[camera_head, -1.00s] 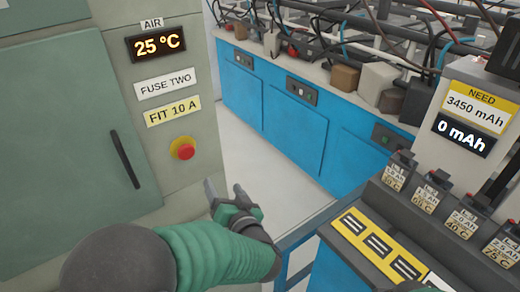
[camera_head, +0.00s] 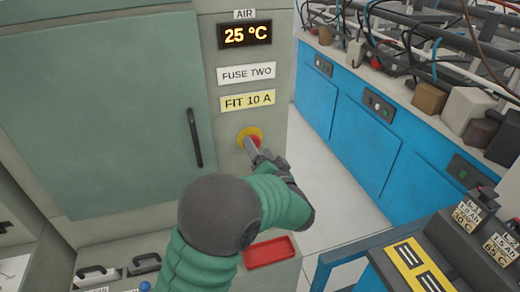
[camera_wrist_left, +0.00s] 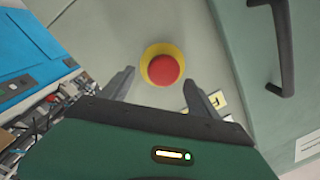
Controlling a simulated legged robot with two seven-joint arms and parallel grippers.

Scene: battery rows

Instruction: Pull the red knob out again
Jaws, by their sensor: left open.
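The red knob (camera_wrist_left: 164,70) sits on a round yellow base on the grey cabinet front. In the head view the red knob (camera_head: 256,142) is partly hidden behind my left fingers. My left gripper (camera_head: 254,148) is in front of the knob. In the left wrist view the left gripper (camera_wrist_left: 160,88) is open, with one finger low on each side of the knob. The knob shows between and just beyond the fingertips, with nothing held. Whether a fingertip touches it I cannot tell. My right gripper is not in view.
A green door with a black handle (camera_head: 194,138) is left of the knob. Labels and an AIR display (camera_head: 245,35) are above it. A red tray (camera_head: 270,251) lies below my arm. Blue cabinets (camera_head: 365,130) stand to the right, and a battery rack (camera_head: 460,245) is at lower right.

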